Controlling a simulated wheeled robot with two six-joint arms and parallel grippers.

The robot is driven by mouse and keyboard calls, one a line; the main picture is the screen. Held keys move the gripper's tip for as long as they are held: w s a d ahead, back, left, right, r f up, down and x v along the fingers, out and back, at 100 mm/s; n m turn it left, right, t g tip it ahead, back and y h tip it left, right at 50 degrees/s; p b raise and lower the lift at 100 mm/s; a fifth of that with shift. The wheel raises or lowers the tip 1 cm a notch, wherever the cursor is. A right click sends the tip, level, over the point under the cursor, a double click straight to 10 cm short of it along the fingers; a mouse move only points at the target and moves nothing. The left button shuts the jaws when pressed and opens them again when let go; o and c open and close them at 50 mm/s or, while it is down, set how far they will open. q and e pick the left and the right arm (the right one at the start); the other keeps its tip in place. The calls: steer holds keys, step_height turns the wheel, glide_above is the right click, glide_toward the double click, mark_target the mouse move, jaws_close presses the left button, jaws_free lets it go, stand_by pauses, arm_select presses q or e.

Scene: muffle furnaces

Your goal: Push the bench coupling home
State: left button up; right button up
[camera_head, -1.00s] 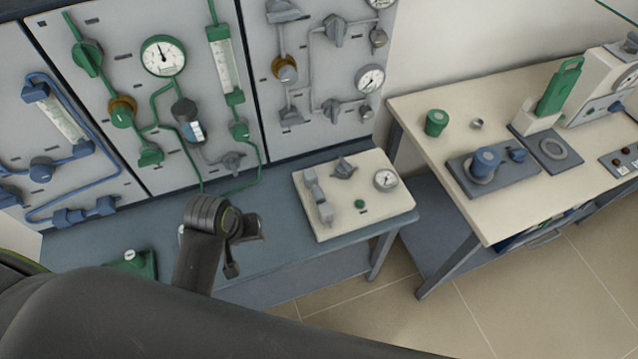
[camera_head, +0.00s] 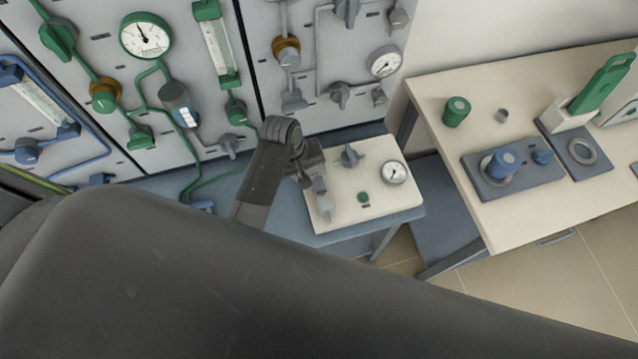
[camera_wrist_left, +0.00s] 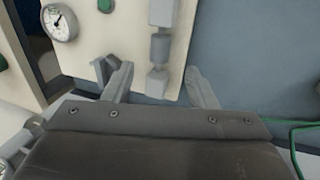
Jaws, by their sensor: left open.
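The bench coupling (camera_wrist_left: 159,47) is a grey, blocky fitting on the cream panel. In the left wrist view it runs down the middle as several blocks joined by narrower necks. In the head view its lower part (camera_head: 324,205) shows at the panel's left side, and the rest is partly hidden by my left gripper (camera_head: 312,176). My left gripper (camera_wrist_left: 155,74) is open. In the wrist view its fingers stand to either side of the coupling; I cannot tell whether they touch it. My right gripper is not in view.
The cream panel (camera_head: 385,214) also carries a grey valve (camera_head: 350,156), a gauge (camera_head: 393,173) and a green button (camera_head: 363,197). Wall panels with pipes stand behind. A wooden table (camera_head: 485,218) with blue and green parts is at right. My arm covers the lower left.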

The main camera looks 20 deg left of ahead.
arm_select(q)
glide_above(319, 186)
steer(key=a, duration=0.2)
step_height(319, 186, down, 4)
steer(key=x, duration=0.3)
steer(key=s+x, duration=0.1)
steer(key=shift+d+f, duration=0.15)
steer(key=shift+d, duration=0.15)
steer(key=shift+w+d+f, duration=0.1)
steer(key=shift+f, duration=0.25)
steer(key=shift+d+f, duration=0.1)
steer(key=shift+f, duration=0.35)
steer(key=shift+w+f, duration=0.1)
jaws_close()
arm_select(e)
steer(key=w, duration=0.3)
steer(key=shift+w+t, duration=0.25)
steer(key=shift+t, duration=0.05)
